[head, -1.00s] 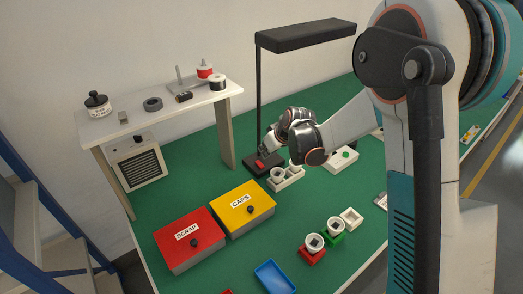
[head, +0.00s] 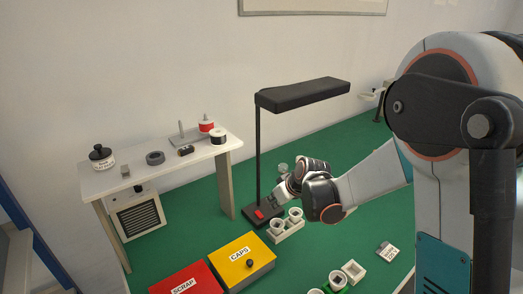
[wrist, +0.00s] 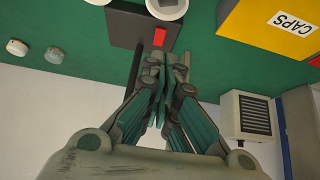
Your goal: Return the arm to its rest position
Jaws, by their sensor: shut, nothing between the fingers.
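My gripper (head: 275,200) is shut and empty, its fingers together. It hangs above the green bench beside the black base (head: 247,218) of the lamp. In the wrist view my gripper's fingertips (wrist: 164,62) appear just below the red switch (wrist: 159,37) on the dark lamp base (wrist: 126,28). They look apart from the switch. In the head view the red switch (head: 259,215) lies just left of the fingertips. My arm reaches in from the right, bent at the elbow.
The lamp's black hood (head: 302,95) overhangs near my forearm. A white holder (head: 287,232) with cups stands close by. The yellow CAPS box (head: 232,258) and red SCRAP box (head: 200,281) sit in front. A white shelf (head: 130,175) stands left.

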